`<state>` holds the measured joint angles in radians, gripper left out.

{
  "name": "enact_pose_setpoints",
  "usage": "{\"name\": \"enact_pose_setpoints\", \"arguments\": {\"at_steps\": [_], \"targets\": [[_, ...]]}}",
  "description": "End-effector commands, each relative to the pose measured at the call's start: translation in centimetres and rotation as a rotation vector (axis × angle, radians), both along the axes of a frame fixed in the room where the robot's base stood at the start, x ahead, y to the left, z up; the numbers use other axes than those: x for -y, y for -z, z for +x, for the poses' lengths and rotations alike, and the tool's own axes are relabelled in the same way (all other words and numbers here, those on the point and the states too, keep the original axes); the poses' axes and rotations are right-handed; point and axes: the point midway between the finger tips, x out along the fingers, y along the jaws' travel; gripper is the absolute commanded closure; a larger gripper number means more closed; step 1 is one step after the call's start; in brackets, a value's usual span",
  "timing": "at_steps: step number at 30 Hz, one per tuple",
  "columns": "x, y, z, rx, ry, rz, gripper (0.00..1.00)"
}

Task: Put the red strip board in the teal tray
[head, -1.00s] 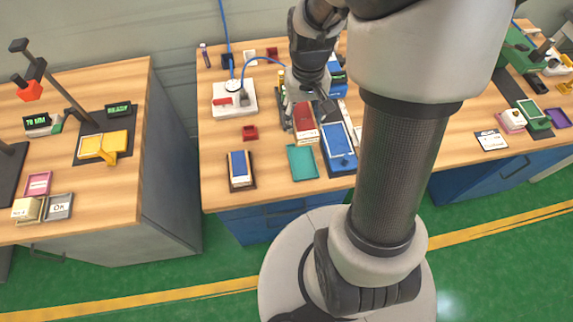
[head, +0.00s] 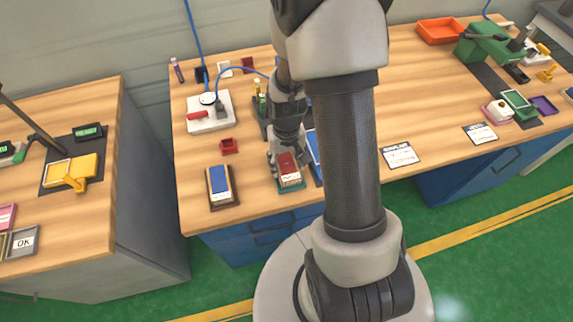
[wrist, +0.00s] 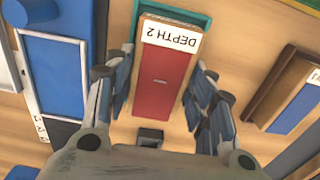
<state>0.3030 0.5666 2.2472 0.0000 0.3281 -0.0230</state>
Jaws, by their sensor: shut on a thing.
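The red strip board (head: 288,163) has a white end label, which reads "DEPTH 2" in the wrist view (wrist: 165,70). My gripper (head: 276,165) is shut on it, with fingers on both long sides in the wrist view (wrist: 155,100). The teal tray (head: 292,189) lies on the table directly under the board. Its rim shows past the label end in the wrist view (wrist: 207,22). The board covers most of the tray, and I cannot tell whether it touches the tray floor.
A blue-topped board in a dark holder (head: 220,184) stands left of the tray. A blue tray (head: 314,150) lies close on the right, partly hidden by my arm. A small red box (head: 229,146) sits at the back left. Bare table lies between the holder and the teal tray.

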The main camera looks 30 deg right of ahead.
Motion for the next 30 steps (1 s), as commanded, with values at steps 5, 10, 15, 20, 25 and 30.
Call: {"name": "enact_pose_setpoints", "arguments": {"at_steps": [5,10,15,20,25,30], "targets": [[0.02,0.66,0.07,0.002,0.000,-0.001,0.77],[0.01,0.75,0.05,0.002,0.000,-0.001,0.77],[0.01,1.00,0.03,0.001,0.000,0.000,0.46],[0.01,0.98,0.02,0.001,0.000,0.000,0.35],[0.01,0.97,0.02,0.001,0.000,0.000,0.30],[0.01,0.97,0.02,0.001,0.000,0.000,0.30]]}}
